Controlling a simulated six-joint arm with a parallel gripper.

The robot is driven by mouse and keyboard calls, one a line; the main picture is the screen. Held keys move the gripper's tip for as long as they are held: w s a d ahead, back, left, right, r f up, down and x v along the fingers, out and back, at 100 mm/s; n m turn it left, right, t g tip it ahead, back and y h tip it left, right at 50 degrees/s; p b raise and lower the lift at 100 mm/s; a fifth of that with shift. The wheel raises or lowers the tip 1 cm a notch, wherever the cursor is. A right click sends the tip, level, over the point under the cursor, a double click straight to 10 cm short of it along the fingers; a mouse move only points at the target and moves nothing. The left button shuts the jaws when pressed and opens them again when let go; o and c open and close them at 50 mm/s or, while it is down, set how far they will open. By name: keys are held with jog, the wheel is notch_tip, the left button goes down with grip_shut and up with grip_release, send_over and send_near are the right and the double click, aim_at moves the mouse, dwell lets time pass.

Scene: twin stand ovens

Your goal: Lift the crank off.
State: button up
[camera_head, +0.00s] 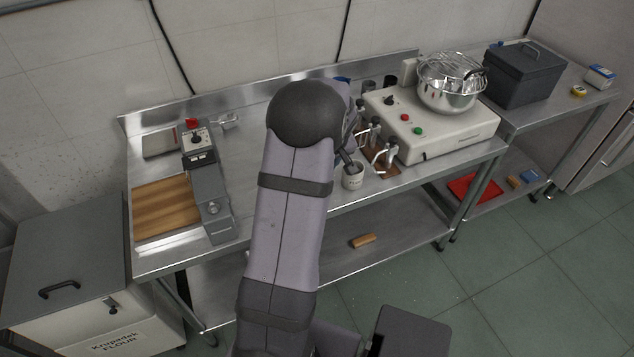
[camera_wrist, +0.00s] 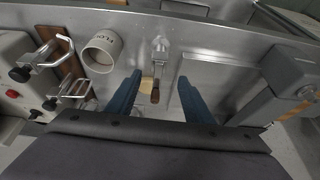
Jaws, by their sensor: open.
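What looks like the crank (camera_wrist: 160,48), a small metal piece with a brown grip at its near end, shows in the wrist view between and beyond my fingertips. It looks apart from both fingers; whether it lies flat or sits on a support I cannot tell. In the head view my arm hides that spot. My gripper (camera_wrist: 160,82) is open, its two blue fingers wide apart with nothing held. In the head view the fingers are hidden behind my arm.
A grey machine (camera_head: 212,205) with a wooden board (camera_head: 166,206) stands left. A mixer with a steel bowl (camera_head: 450,90) stands right.

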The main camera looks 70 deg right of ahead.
jog(key=shift+p+x, duration=1.8)
jog(key=shift+x, duration=1.85)
jog(key=shift+s+f, duration=0.1)
jog(key=shift+s, duration=0.1)
grip_shut()
notch_tip(320, 180, up, 15)
